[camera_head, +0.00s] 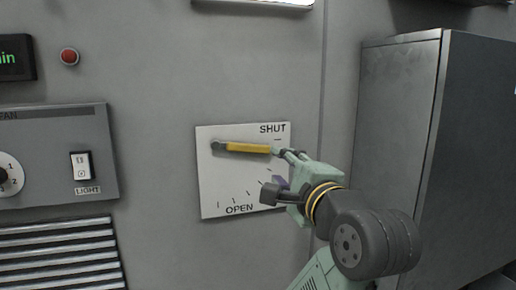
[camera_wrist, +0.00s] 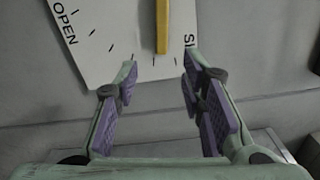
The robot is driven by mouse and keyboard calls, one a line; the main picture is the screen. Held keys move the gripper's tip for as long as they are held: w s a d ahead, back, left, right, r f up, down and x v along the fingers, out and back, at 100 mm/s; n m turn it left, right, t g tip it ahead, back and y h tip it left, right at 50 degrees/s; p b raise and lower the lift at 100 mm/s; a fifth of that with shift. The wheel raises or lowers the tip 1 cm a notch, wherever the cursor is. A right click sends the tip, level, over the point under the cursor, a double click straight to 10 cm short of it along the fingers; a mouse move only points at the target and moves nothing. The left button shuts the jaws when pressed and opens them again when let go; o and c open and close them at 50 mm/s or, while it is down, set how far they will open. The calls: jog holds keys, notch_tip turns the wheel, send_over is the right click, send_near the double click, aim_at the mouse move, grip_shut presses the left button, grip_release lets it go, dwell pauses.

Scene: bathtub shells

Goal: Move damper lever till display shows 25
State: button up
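The yellow damper lever (camera_head: 247,147) is on a white plate (camera_head: 215,180) marked SHUT at top right and OPEN at the bottom. It points right and slightly down from its pivot, close to the SHUT end of the tick marks. In the wrist view the lever (camera_wrist: 162,25) ends just ahead of my fingertips, between their lines. My gripper (camera_head: 273,172) is open, and the wrist view shows its purple-padded fingers (camera_wrist: 160,62) apart with nothing held. I cannot tell whether a finger touches the lever. A dark display (camera_head: 14,58) at the left edge shows green letters "in"; the rest is cut off.
A red button (camera_head: 69,57) is right of the display. A fan and light panel (camera_head: 60,150) sits below it, above a slatted vent (camera_head: 60,255). A tall grey metal cabinet (camera_head: 400,150) stands right of the plate, close to my arm.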

aim_at(262, 150)
jog(key=b+x, duration=0.1)
jog(key=x, duration=0.9)
jog(key=shift+w, duration=0.2)
jog(key=shift+r, duration=0.1)
jog(key=shift+c, duration=0.2)
grip_shut()
dwell(0.5)
